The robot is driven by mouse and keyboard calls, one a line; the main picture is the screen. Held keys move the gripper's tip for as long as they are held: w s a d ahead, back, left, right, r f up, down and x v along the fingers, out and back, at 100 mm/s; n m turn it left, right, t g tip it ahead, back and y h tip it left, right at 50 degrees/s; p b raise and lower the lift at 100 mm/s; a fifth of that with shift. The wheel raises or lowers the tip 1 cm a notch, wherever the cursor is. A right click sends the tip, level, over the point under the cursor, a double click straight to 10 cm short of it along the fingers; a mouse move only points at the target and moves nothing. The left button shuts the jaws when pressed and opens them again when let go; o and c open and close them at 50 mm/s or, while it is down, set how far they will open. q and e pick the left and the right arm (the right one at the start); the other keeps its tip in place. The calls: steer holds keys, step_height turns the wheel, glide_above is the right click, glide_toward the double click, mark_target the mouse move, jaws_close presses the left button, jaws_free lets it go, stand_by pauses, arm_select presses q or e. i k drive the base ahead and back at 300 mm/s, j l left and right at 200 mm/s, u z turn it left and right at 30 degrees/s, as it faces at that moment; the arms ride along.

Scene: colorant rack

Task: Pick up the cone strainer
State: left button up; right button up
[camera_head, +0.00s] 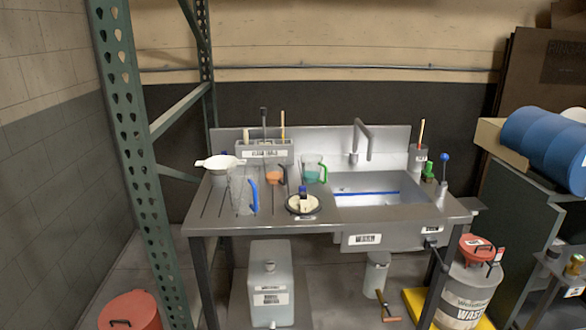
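What looks like the cone strainer (220,164) is a pale, wide-rimmed cone with small tabs on its rim. It sits at the left back of the metal sink bench (270,215), above the ribbed drainboard. Its lower part is partly hidden behind a clear jug with a blue handle (253,197). I cannot tell what its lower end rests on. Neither of my grippers shows in the head view.
A green-handled jug (313,169), an orange cup (275,176) and a round dish (303,206) share the drainboard. A green rack post (135,150) rises left of the bench. A waste bucket (466,298) stands at right.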

mark_target(217, 165)
steer(key=i+l+u, duration=0.1)
steer(key=l, duration=0.25)
steer(key=i+l, duration=0.3)
steer(key=i+l+u, duration=0.15)
steer(key=l, duration=0.25)
steer(key=i+l, duration=0.2)
steer(key=l, duration=0.2)
steer(key=i+l+u, duration=0.15)
steer(key=l, duration=0.2)
steer(key=i+l+u, duration=0.1)
steer(key=l, duration=0.3)
steer(key=i+l, duration=0.2)
steer(key=l, duration=0.2)
steer(key=i+l+u, duration=0.15)
steer(key=l, duration=0.25)
